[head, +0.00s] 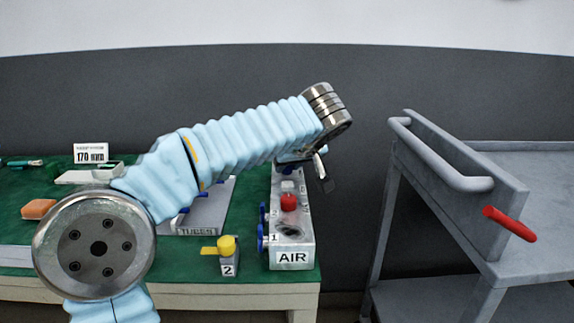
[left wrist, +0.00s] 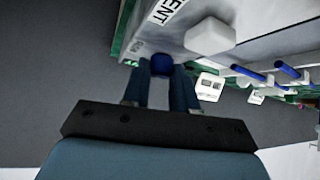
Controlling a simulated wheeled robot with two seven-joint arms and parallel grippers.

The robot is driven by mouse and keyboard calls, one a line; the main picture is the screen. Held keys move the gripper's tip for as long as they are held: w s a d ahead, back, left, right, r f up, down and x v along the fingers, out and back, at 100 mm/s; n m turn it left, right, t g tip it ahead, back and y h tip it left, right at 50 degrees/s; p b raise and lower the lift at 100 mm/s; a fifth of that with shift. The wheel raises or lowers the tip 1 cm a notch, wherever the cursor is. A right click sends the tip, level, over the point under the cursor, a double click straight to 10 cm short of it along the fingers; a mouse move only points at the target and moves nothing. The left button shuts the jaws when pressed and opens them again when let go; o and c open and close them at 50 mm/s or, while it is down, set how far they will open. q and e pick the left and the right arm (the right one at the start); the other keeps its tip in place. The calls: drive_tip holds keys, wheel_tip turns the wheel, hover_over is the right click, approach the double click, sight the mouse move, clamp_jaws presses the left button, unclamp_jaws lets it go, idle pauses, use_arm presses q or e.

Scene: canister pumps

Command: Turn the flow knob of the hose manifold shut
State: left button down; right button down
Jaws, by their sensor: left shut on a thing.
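The hose manifold, a grey block (head: 303,245) marked AIR at its near end, stands on the green bench top. It has a red knob (head: 288,202) on top and blue parts (head: 262,237) along its left side. My left gripper (head: 318,168) is at its far end, partly hidden by my own wrist. In the left wrist view, the fingers (left wrist: 162,76) are shut on a dark blue knob (left wrist: 162,63) on a grey body (left wrist: 185,40). A partly cut-off label there ends in "ENT", beside a white block (left wrist: 209,37). My right gripper is not in view.
A small valve block (head: 229,268) marked 2 with a yellow knob stands left of the manifold. A grey rack (head: 205,213) marked TUBES, an orange block (head: 39,209) and a sign (head: 91,153) are further left. A grey cart (head: 510,230) with a red handle (head: 508,223) stands right.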

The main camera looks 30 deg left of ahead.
use_arm(q)
drive_tip(key=n+g, duration=0.1)
drive_tip(key=n, duration=0.1)
drive_tip(key=n+g+y+p, duration=0.1)
drive_tip(key=shift+w+d+n+g+y, duration=0.2)
drive_tip(key=shift+n+g+y, duration=0.1)
drive_tip(key=shift+n, duration=0.1)
drive_tip(key=shift+n+g+p, duration=0.4)
drive_tip(key=shift+n+p, duration=0.05)
drive_tip(key=shift+n, duration=0.15)
drive_tip(key=shift+f+g, duration=0.1)
drive_tip(key=shift+g, duration=0.2)
drive_tip(key=c, duration=0.9)
unclamp_jaws()
drive_tip(key=p+v, duration=0.2)
drive_tip(key=v, duration=1.2)
drive_tip(key=shift+d+f, duration=0.1)
drive_tip(key=shift+f, duration=0.05)
